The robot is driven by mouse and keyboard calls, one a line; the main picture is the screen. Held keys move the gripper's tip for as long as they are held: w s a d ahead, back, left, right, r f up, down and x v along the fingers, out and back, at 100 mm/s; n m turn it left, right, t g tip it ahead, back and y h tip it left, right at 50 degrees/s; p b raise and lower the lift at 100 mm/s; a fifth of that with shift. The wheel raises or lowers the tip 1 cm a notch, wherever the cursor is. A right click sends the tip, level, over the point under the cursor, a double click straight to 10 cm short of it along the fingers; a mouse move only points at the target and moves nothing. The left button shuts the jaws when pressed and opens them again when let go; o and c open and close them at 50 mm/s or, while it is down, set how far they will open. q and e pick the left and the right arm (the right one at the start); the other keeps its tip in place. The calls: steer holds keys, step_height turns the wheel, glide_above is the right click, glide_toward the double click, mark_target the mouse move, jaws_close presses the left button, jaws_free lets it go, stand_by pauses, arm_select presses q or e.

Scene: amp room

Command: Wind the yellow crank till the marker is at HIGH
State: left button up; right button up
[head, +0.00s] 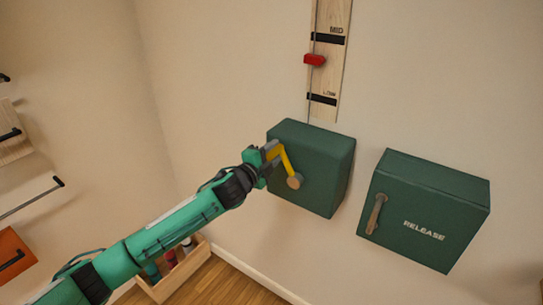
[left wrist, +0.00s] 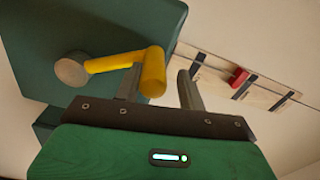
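The yellow crank (head: 286,160) is on the front of a dark green box (head: 325,165) on the wall, with its arm pointing up and left from a round tan hub. In the left wrist view its handle (left wrist: 153,72) sits between my left gripper's fingers, with a gap showing to the right finger. My left gripper (head: 271,151) is open around the handle. The red marker (head: 315,60) is on the wooden scale (head: 328,80), between LOW and MID, closer to MID. My right gripper is not in view.
A second green box (head: 430,200) marked RELEASE, with a tan lever (head: 376,214), is to the right of the crank box. A wooden crate (head: 178,272) with items stands on the floor.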

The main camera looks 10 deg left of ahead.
arm_select(q)
steer(key=shift+o, duration=0.2)
steer(key=shift+s+d+f, duration=0.1)
steer(key=shift+f, duration=0.05)
steer(key=shift+s+a+f, duration=0.15)
steer(key=shift+s+a, duration=0.05)
steer(key=shift+s, duration=0.05)
steer(key=b+v, duration=0.5)
steer(key=v, duration=0.8)
steer(key=shift+r, duration=0.3)
steer(key=shift+s+d, duration=0.1)
